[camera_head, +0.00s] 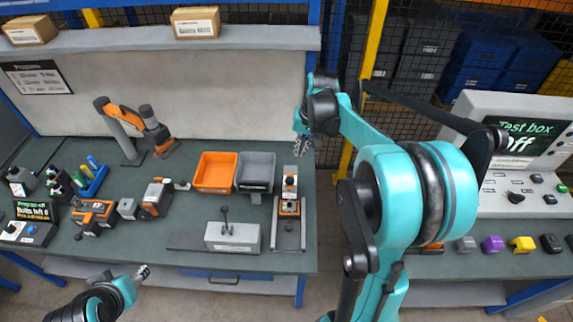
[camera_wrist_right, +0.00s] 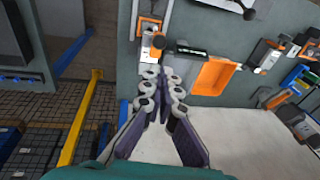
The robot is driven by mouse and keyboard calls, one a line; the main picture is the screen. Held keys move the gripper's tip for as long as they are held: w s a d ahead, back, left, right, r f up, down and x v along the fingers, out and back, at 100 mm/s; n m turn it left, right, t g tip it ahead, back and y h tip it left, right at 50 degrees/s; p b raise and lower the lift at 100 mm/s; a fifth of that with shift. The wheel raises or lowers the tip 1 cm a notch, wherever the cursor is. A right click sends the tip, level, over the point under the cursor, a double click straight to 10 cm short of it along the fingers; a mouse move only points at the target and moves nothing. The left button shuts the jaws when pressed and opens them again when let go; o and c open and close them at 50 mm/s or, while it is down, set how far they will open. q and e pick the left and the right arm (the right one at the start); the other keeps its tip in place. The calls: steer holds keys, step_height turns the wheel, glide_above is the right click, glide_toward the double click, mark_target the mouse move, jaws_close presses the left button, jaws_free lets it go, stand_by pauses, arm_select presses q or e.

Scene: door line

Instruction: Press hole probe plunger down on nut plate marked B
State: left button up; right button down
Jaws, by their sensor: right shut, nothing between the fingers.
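A narrow upright fixture (camera_head: 289,205) with orange and grey parts stands at the right end of the green bench; it may be the hole probe. In the right wrist view the same fixture (camera_wrist_right: 148,30) lies beyond the fingertips. I cannot make out a plate marked B or a plunger for certain. My right gripper (camera_head: 302,146) is shut and empty, above the bench's back right corner, apart from the fixture. In the right wrist view its fingers (camera_wrist_right: 164,88) are together. My left gripper (camera_head: 142,273) is at the lower left, in front of the bench; its jaws are too small to judge.
An orange bin (camera_head: 215,172) and a grey bin (camera_head: 256,172) stand left of the fixture. A grey block with a lever (camera_head: 232,237) is at the front edge. A test box (camera_head: 520,150) is on the right.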

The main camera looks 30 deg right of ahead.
steer(key=shift+s+d, duration=0.15)
steer(key=shift+s, duration=0.05)
glide_toward(293, 181)
steer(key=f, duration=0.2)
steer(key=w+f, duration=0.1)
steer(key=f, duration=0.1)
steer(key=w+a+f, duration=0.1)
steer(key=f, duration=0.1)
steer(key=shift+f+b, duration=0.1)
steer(key=shift+b, duration=0.2)
step_height(293, 181, down, 5)
steer(key=b, duration=0.4)
steer(key=shift+s+a, duration=0.1)
steer(key=shift+s, duration=0.05)
steer(key=shift+r, duration=0.25)
